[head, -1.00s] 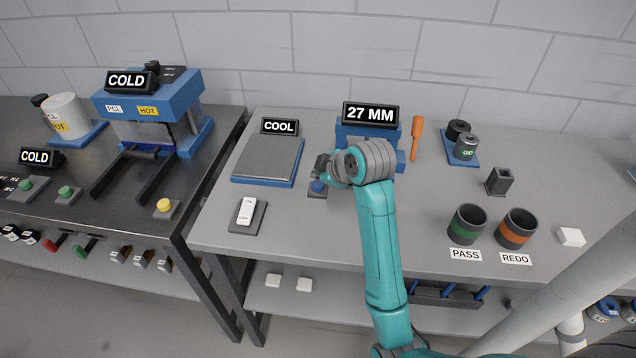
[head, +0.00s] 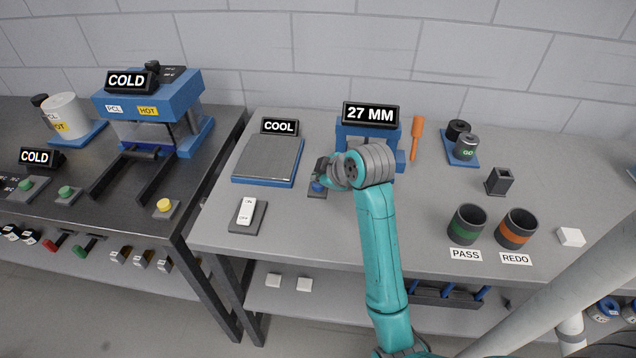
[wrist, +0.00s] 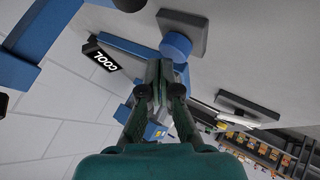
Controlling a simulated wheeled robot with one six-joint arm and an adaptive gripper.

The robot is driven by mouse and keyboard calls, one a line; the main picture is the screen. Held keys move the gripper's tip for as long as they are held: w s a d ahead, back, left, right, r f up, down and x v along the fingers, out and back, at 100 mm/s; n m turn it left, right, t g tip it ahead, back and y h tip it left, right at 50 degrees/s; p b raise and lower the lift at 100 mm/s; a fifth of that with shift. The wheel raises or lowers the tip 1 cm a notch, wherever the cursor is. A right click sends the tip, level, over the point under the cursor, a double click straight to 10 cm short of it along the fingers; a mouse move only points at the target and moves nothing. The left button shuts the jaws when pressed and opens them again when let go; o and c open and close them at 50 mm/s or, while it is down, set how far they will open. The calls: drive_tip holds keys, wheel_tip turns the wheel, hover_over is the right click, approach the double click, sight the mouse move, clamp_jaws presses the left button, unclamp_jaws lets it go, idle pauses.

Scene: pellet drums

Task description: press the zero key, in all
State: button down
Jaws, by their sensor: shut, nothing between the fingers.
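The zero key appears to be the blue round button (head: 318,187) on a small dark base, in front of the gauge with the "27 MM" display (head: 370,115). In the wrist view the blue button (wrist: 176,44) stands on its grey plate just beyond my fingertips. My gripper (head: 321,174) is shut and empty, right over the button and partly covering it in the head view. In the wrist view the closed fingers (wrist: 160,68) reach to the button's edge; I cannot tell whether they touch it. The gauge's blue body (head: 352,133) is partly hidden behind my arm.
A grey plate marked COOL (head: 268,158) and a white rocker switch (head: 246,211) lie left of the button. An orange-handled tool (head: 417,137), PASS cup (head: 467,225) and REDO cup (head: 517,229) are to the right.

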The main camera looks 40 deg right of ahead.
drive_tip(key=shift+f, duration=0.55)
idle(0.8)
drive_tip(key=shift+r, duration=1)
drive_tip(key=shift+r, duration=2.5)
